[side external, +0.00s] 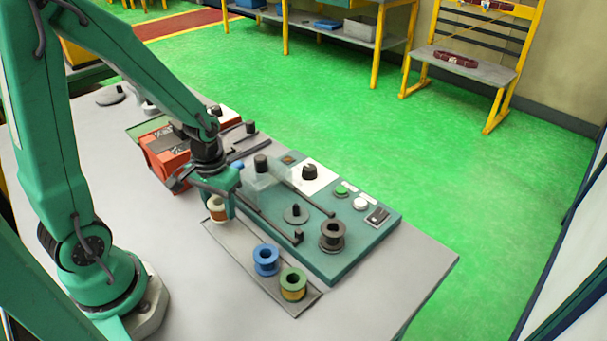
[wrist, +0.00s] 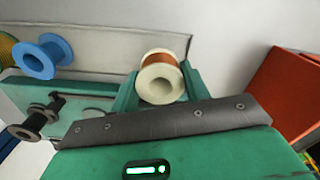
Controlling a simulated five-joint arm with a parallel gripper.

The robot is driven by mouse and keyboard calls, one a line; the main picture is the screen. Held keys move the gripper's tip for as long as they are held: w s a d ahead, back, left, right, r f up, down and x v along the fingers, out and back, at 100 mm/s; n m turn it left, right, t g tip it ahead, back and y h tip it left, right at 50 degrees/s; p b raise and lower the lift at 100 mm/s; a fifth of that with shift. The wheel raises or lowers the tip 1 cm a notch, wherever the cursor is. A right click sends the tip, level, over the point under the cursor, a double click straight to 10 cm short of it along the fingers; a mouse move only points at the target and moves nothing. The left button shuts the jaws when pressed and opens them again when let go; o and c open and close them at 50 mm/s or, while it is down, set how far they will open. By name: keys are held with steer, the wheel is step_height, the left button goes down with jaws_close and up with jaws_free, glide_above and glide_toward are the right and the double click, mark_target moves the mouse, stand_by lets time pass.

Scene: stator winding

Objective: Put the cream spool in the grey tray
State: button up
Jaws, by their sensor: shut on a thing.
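The cream spool (side external: 218,212) carries copper-coloured wire. My gripper (side external: 221,204) is shut on it. In the wrist view the cream spool (wrist: 156,86) sits between the two green fingers of my gripper (wrist: 160,92), one cream flange facing the camera. The long grey tray (side external: 235,246) lies on the bench, and in the side view the held spool appears over its far left end. I cannot tell how much gap there is between spool and tray. The tray also shows behind the spool in the wrist view (wrist: 112,38).
A blue spool (side external: 266,260) and a green spool (side external: 292,284) stand at the tray's near end. A dark spool (side external: 332,236) stands on the teal control panel (side external: 350,250) alongside. A red machine (side external: 167,160) is behind my gripper. The bench's right front is clear.

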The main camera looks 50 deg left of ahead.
steer(key=shift+f, duration=1.35)
stand_by(0.9)
stand_by(0.3)
steer(key=o, duration=1.2)
steer(key=shift+o, duration=0.2)
steer(key=shift+r, duration=0.15)
step_height(320, 180, up, 7)
stand_by(0.6)
stand_by(0.3)
steer(key=s+d+r+m+t, duration=0.2)
steer(key=r, duration=0.6)
steer(key=s+d+r+m+t, duration=0.1)
steer(key=s+d+r+t, duration=0.1)
steer(key=r, duration=0.5)
steer(key=shift+s+d+r+m+t, duration=0.25)
steer(key=shift+r+m+t, duration=0.15)
steer(key=shift+t, duration=0.4)
